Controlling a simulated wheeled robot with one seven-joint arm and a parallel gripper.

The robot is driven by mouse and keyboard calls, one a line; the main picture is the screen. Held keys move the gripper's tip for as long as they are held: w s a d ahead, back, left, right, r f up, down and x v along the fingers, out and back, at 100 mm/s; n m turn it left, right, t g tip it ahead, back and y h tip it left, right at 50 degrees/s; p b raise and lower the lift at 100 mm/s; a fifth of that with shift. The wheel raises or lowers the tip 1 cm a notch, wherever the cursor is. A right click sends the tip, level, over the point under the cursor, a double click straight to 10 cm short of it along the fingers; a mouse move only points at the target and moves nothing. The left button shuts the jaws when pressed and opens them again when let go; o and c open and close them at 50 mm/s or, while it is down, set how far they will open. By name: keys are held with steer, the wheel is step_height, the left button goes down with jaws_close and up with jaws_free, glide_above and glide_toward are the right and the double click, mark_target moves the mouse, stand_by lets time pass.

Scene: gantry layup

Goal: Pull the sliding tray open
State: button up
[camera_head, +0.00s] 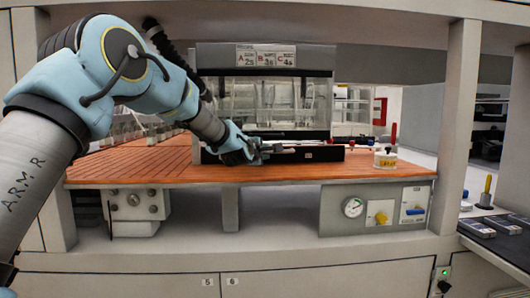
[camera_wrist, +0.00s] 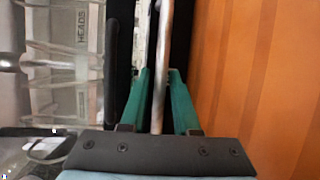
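The sliding tray (camera_head: 334,154) is a low black box at the foot of the dark glass-fronted cabinet, over the orange slatted bench top. A pale handle bar (camera_head: 300,149) runs along its front. My gripper (camera_head: 268,150) is at the left end of this bar. In the wrist view, the green fingers of my gripper (camera_wrist: 160,76) stand on either side of the metal bar (camera_wrist: 166,35), close to it. Whether they press on it I cannot tell. My gripper hides the tray's left end. I cannot tell how far out the tray stands.
The dark cabinet (camera_head: 325,85) holds clear glassware behind its front. A small clear jar with a yellow band (camera_head: 386,158) stands right of the tray. The bench top (camera_head: 130,166) is bare at front left. A white post (camera_head: 459,110) rises at right.

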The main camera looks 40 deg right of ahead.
steer(key=shift+c, duration=0.3)
jaws_close()
stand_by(1.0)
